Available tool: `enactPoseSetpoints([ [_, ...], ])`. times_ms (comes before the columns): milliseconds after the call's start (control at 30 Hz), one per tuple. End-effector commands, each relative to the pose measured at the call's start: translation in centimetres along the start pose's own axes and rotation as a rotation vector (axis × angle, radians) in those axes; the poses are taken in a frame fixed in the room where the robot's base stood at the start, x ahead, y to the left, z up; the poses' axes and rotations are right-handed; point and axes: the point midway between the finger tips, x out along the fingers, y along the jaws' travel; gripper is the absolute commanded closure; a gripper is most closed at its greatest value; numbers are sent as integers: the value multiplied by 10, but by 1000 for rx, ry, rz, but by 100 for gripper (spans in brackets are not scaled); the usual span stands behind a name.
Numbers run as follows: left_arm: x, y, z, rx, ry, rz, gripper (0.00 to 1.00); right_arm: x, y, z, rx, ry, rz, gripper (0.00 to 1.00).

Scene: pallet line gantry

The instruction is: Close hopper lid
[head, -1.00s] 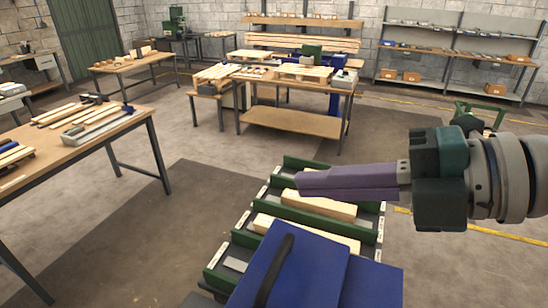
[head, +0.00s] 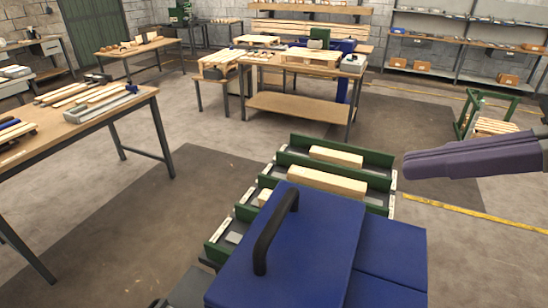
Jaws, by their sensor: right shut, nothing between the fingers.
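The hopper lid (head: 325,225) is a blue panel with a black arched handle (head: 275,232), at the bottom centre of the head view. Another blue panel (head: 392,262) lies against its right side. The lower part of the hopper is cut off by the picture edge, so I cannot tell whether the lid is fully seated. My right gripper (head: 408,166) has long purple fingers, shut together and empty. It points left, up and to the right of the lid in the picture, apart from the handle. My left gripper is not in view.
Green-walled lanes (head: 335,147) holding wooden blocks (head: 327,180) stand just beyond the lid. A workbench (head: 80,118) with wooden slats is at the left. A bench with pallets (head: 300,105) stands farther back. Open floor lies between them.

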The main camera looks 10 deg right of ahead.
Motion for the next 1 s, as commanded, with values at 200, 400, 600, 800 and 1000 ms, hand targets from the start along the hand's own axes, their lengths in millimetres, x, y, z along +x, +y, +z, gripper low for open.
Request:
enactPoseSetpoints([
  [200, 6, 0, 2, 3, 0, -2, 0, -2, -14, -8, 80, 44, -67, 100],
  [400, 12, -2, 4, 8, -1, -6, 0, 6, -15, -9, 85, 50, -69, 100],
  [600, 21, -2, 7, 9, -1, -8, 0, 22, -16, -10, 81, 51, -69, 100],
  [800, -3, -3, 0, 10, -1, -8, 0, 46, -17, -20, 89, 53, -69, 100],
  [1000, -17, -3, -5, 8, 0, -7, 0, 81, -20, -19, 89, 52, -69, 100],
])
